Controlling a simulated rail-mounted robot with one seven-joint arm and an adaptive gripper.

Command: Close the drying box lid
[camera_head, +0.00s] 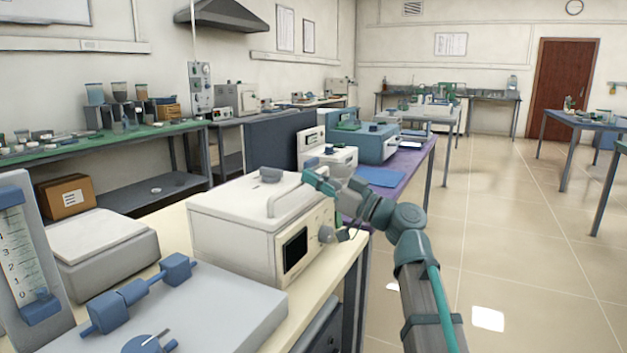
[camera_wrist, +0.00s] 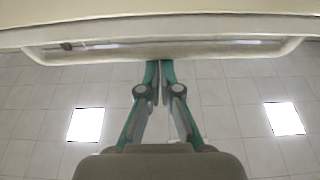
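The drying box (camera_head: 235,240) is a white box on the near bench, with a dark display and a knob on its front. Its lid (camera_head: 235,200) lies across the top and looks down or nearly down; any small gap is hard to tell.
A balance-like white device (camera_head: 95,245) and a grey device with blue knobs (camera_head: 190,310) stand left of the box. Another white instrument (camera_head: 330,158) and a blue one (camera_head: 365,143) stand behind it. The tiled floor (camera_head: 500,250) on the right is clear.

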